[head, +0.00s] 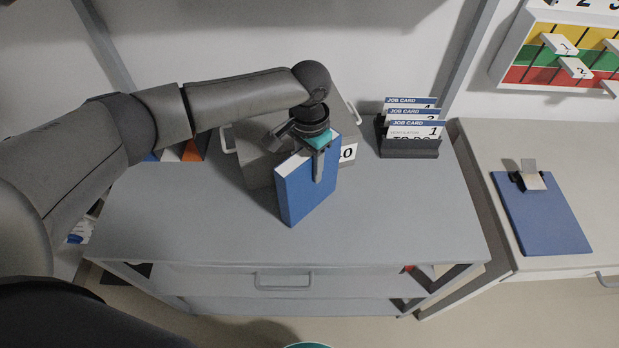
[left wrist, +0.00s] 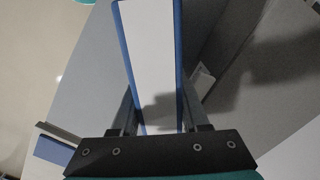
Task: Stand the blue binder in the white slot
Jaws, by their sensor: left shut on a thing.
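The blue binder (head: 308,188) is upright over the grey table top, its white page side turned up. My left gripper (head: 318,160) is shut on it from above, with a finger down its blue cover. In the left wrist view the binder (left wrist: 150,60) runs between the two fingers (left wrist: 160,118). I cannot tell whether its lower edge touches the table. Blue, white and orange upright pieces (head: 190,150) show partly behind my left arm. The arm hides most of them, so I cannot make out the white slot for certain. My right gripper is not in view.
A grey box with handles (head: 258,150) stands right behind the binder. A dark job card holder (head: 408,147) is at the back right. The table top (head: 400,205) is clear at front and right. A blue clipboard (head: 545,220) lies on the right-hand table.

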